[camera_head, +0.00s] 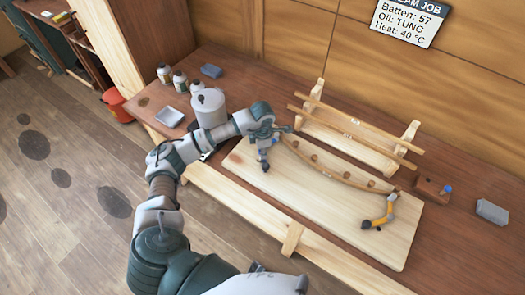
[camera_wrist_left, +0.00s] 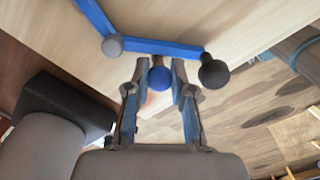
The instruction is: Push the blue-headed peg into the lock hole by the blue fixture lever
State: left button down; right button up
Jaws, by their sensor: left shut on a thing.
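My left gripper (camera_head: 268,139) is at the left end of the pale board. In the left wrist view its fingers (camera_wrist_left: 160,88) are shut on the blue-headed peg (camera_wrist_left: 159,77), with the round blue head showing between the fingertips. The blue fixture lever (camera_wrist_left: 160,47) lies just beyond the fingertips, with a grey pivot and a black knob (camera_wrist_left: 212,73) at its end. In the head view the blue lever (camera_head: 264,155) shows just below the gripper. The lock hole is hidden, and I cannot tell how deep the peg sits. My right gripper is not in view.
A curved batten (camera_head: 335,175) lies on the pale board (camera_head: 320,220). An orange lever (camera_head: 380,212) is at its right end. A rack (camera_head: 350,130) with strips is behind; a white container (camera_head: 208,108) is left.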

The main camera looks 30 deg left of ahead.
pick_arm(q)
jog(key=shift+s+f, duration=0.1)
jog(key=shift+f, duration=0.2)
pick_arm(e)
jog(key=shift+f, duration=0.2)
pick_arm(q)
jog(key=c, duration=1)
grip_release()
jog(key=shift+f, duration=0.1)
jog(key=shift+c, duration=0.2)
jog(key=shift+o, duration=0.7)
jog(key=shift+d, duration=0.35)
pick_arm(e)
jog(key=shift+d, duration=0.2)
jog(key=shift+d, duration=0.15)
pick_arm(q)
jog(key=shift+a, duration=0.35)
jog(key=shift+r, duration=0.2)
